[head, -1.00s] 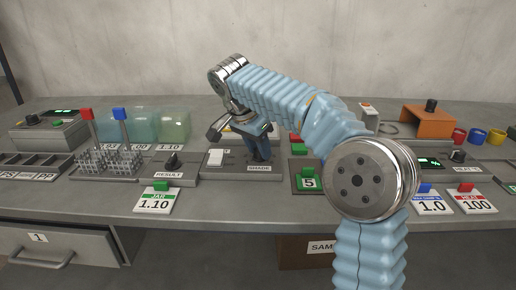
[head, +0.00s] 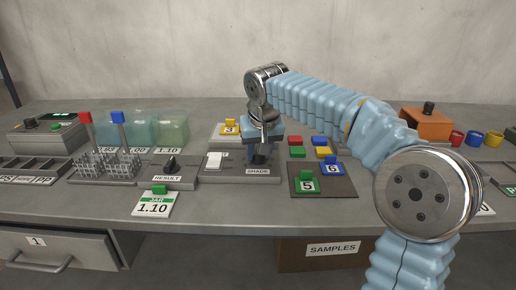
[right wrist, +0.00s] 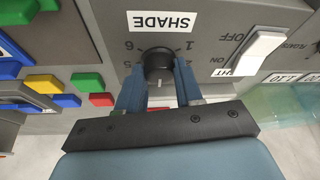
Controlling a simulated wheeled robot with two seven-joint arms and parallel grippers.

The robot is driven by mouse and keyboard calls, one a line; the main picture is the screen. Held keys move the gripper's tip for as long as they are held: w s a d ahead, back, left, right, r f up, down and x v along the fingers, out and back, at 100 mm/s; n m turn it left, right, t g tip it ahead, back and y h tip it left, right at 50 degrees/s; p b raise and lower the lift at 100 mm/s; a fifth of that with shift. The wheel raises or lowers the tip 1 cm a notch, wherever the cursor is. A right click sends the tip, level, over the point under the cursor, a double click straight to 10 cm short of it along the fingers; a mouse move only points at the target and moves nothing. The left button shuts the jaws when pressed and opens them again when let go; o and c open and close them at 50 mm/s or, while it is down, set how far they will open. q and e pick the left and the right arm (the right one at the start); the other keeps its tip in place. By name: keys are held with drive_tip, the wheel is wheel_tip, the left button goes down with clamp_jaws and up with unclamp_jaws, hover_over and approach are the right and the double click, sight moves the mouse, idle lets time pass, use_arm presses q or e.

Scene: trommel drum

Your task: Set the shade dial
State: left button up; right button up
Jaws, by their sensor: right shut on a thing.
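The black shade dial (right wrist: 158,62) sits on a grey panel above the SHADE label (head: 258,171), which reads upside down in the right wrist view (right wrist: 165,21). My right gripper (right wrist: 159,85) comes down from above with its two blue fingers on either side of the dial, shut on it. A pale pointer mark shows on the dial's side nearest the gripper. Scale numbers 1, 2, 5 and 6 are visible; the rest of the scale is hidden by the gripper. In the head view the gripper (head: 259,150) hides most of the dial. My left gripper is not in view.
A white light switch (head: 214,160) is left of the dial on the same panel. A tray (head: 323,190) with green and blue numbered tags stands to the right.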

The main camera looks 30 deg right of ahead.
drive_tip(key=n+y, duration=0.1)
drive_tip(key=n, duration=0.2)
drive_tip(key=n+y, duration=0.1)
drive_tip(key=n, duration=0.2)
drive_tip(key=shift+d+y, duration=0.2)
drive_tip(key=shift+y, duration=0.1)
drive_tip(key=n+y, duration=0.1)
drive_tip(key=n, duration=0.2)
drive_tip(key=n+g+y, duration=0.1)
drive_tip(key=n, duration=0.2)
drive_tip(key=shift+w+d+n, duration=0.1)
drive_tip(key=shift+d+n, duration=0.05)
drive_tip(key=shift+n, duration=0.25)
drive_tip(key=n+g, duration=0.1)
drive_tip(key=n, duration=0.2)
drive_tip(key=n+g+y, duration=0.1)
drive_tip(key=n, duration=0.2)
drive_tip(key=shift+w+d, duration=0.1)
drive_tip(key=shift+w, duration=0.05)
drive_tip(key=n+g, duration=0.1)
drive_tip(key=n, duration=0.2)
drive_tip(key=n+g, duration=0.1)
drive_tip(key=n, duration=0.1)
drive_tip(key=shift+w+n+g, duration=0.1)
drive_tip(key=shift+n+g, duration=0.2)
drive_tip(key=shift+n, duration=0.1)
drive_tip(key=o, duration=1)
drive_tip(key=shift+o, duration=0.2)
